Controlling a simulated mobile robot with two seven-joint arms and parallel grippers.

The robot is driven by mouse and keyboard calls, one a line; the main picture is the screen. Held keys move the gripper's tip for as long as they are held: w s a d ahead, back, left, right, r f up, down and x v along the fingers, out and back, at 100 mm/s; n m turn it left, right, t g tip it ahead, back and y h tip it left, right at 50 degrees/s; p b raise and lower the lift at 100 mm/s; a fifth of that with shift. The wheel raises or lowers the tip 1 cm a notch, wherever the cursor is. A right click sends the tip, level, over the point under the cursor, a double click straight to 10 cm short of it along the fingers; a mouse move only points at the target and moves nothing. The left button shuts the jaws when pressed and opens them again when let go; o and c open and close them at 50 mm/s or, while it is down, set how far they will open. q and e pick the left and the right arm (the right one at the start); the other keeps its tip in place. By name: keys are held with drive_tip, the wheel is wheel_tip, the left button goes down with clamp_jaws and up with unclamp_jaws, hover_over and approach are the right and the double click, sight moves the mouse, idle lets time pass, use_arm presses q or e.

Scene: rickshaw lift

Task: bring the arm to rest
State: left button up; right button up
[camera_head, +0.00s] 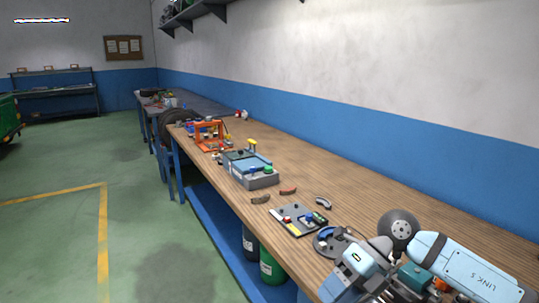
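My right arm (468,268) shows at the bottom right in the head view, with light blue links, one marked "LINK 5". It reaches over the near end of the long wooden workbench (340,172). Its end part is folded at the bottom edge, and I cannot make out its gripper fingers or anything held between them. My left arm and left gripper are not in view.
On the bench lie a board with small parts (299,219), a dark disc (333,241), a grey-blue box (249,168) and an orange frame (208,136). A dark round part (399,228) is beside my arm. Green floor (60,240) at the left is clear.

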drive_tip(key=s+a+m+t+y, duration=0.4)
drive_tip(key=a+m+t+y, duration=0.2)
drive_tip(key=a+m+y, duration=0.5)
drive_tip(key=d+f+m+t+h, duration=1.1)
drive_tip(key=m+t, duration=0.4)
drive_tip(key=m, duration=0.5)
drive_tip(key=s+d+f+m+g+h, duration=0.3)
drive_tip(key=s+f+m+g, duration=0.1)
drive_tip(key=s+f, duration=0.4)
drive_tip(key=s+d+f+m+g+h, duration=0.2)
drive_tip(key=s+d+f+m+g, duration=0.3)
drive_tip(key=f, duration=0.6)
use_arm(q)
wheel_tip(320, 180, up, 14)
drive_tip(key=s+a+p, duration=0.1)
drive_tip(key=p, duration=1.6)
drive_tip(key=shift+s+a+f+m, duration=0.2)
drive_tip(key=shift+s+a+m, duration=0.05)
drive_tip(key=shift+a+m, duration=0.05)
use_arm(e)
wheel_tip(320, 180, up, 14)
drive_tip(key=s+n+t, duration=0.1)
drive_tip(key=t, duration=0.1)
drive_tip(key=shift+a+n+h, duration=0.3)
drive_tip(key=shift+a, duration=0.15)
